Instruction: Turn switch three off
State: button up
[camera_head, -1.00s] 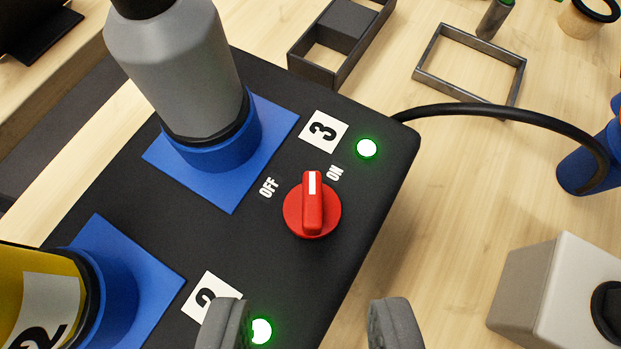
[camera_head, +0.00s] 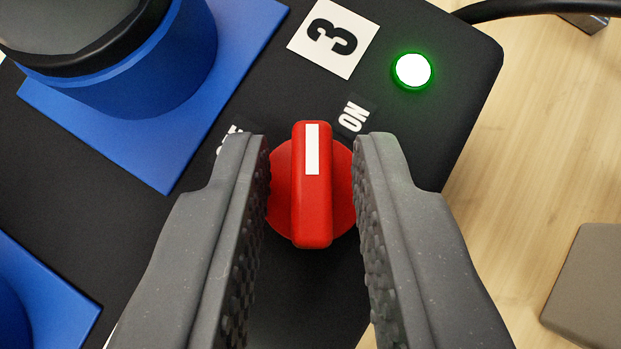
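Switch three is a red round knob (camera_head: 312,215) with a raised grip bar and a white mark at its upper end. The bar stands upright in the picture, its mark pointing between the labels, closer to the ON label (camera_head: 353,115). The OFF label (camera_head: 232,136) is mostly hidden by the left finger. The number 3 plate (camera_head: 333,38) and a lit green lamp (camera_head: 413,71) are above. My gripper (camera_head: 313,150) is open, with one finger on each side of the knob and a gap to its bar on both sides.
The knob is on a black panel box (camera_head: 460,70). A grey bottle (camera_head: 60,25) in a blue holder (camera_head: 160,75) stands at upper left. Another blue base (camera_head: 45,300) is at lower left. A grey box (camera_head: 590,290) lies right on the wooden table (camera_head: 520,170).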

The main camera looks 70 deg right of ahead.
grip_shut()
jog(key=shift+n+b, duration=0.3)
jog(key=shift+s+n+t+y+b, duration=0.2)
jog(key=shift+n+t+y+b, duration=0.15)
jog(key=shift+n+t, duration=0.15)
jog(key=n+t, duration=0.1)
jog(key=n+t+y+b, duration=0.1)
jog(key=n, duration=0.1)
jog(key=shift+s+d+y, duration=0.1)
jog(key=shift+y, duration=0.15)
jog(key=n+t+y+p, duration=0.1)
jog(key=n, duration=0.1)
jog(key=n+t+y+p, duration=0.1)
jog(key=n, duration=0.1)
jog(key=shift+s+d+r+n+y, duration=0.1)
jog(key=shift+d+r+n+y, duration=0.1)
jog(key=shift+n+y, duration=0.15)
jog(key=shift+d+f+n+t+y+p, duration=0.1)
jog(key=shift+n+t+y+p, duration=0.3)
jog(key=shift+n+y+p, duration=0.7)
jog(key=shift+n, duration=0.35)
